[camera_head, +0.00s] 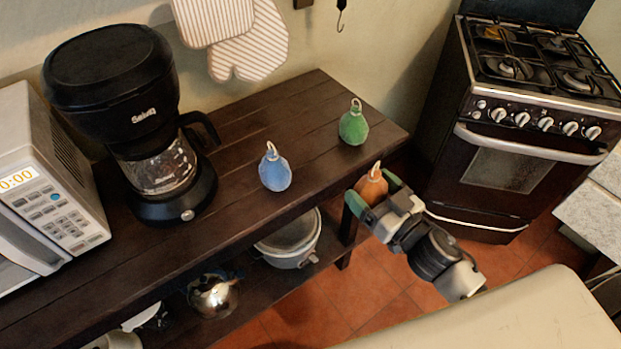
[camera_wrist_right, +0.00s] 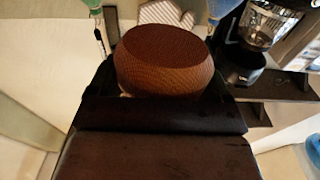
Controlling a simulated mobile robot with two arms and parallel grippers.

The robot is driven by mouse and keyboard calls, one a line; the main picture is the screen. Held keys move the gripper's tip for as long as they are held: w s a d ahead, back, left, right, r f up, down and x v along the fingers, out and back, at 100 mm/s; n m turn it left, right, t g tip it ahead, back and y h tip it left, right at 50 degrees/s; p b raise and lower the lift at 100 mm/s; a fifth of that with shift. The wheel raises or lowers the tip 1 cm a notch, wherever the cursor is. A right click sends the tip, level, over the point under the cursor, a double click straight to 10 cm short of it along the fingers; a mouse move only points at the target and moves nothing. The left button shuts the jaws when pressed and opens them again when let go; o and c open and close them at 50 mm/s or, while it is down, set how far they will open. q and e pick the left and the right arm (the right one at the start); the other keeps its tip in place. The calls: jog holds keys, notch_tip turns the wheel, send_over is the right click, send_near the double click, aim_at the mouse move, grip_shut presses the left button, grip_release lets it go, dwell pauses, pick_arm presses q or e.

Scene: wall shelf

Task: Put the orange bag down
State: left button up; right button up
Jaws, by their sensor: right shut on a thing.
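The orange bag (camera_head: 371,186) is a small sack with a pale loop on top. My right gripper (camera_head: 374,198) is shut on it, at the front right edge of the dark wooden shelf (camera_head: 225,185). In the right wrist view the bag (camera_wrist_right: 165,62) fills the space between the fingers, with its underside or side showing as brown weave. I cannot tell whether it touches the shelf. A blue bag (camera_head: 275,171) and a green bag (camera_head: 353,126) stand upright on the shelf top, to the left of and behind the orange one. My left gripper is not in view.
A black coffee maker (camera_head: 120,110) and a white microwave (camera_head: 48,190) occupy the shelf's left part. Pots (camera_head: 290,240) sit on the lower board. A stove (camera_head: 530,110) stands at the right. The shelf top between the blue and green bags is bare.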

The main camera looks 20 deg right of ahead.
jog(key=shift+w+d+f+y+b, duration=0.2)
jog(key=shift+d+f+y+b, duration=0.2)
jog(key=shift+f, duration=0.4)
jog(key=shift+w+d+n, duration=0.2)
jog(key=shift+w+n, duration=0.1)
jog(key=x, duration=0.4)
jog(key=p+x, duration=0.1)
jog(key=x, duration=0.4)
jog(key=f+p+x, duration=0.1)
jog(key=x, duration=0.4)
jog(key=shift+w+a, duration=0.15)
jog(key=shift+w, duration=0.1)
jog(key=shift+x, duration=1.25)
jog(key=shift+w+a+f+b, duration=0.1)
jog(key=shift+w+f+b, duration=0.1)
jog(key=shift+f, duration=0.3)
jog(key=shift+w+a+f+b, duration=0.15)
jog(key=shift+f, duration=0.35)
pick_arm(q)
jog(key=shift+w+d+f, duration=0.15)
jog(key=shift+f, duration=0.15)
pick_arm(e)
jog(key=shift+r, duration=0.1)
jog(key=shift+s, duration=0.1)
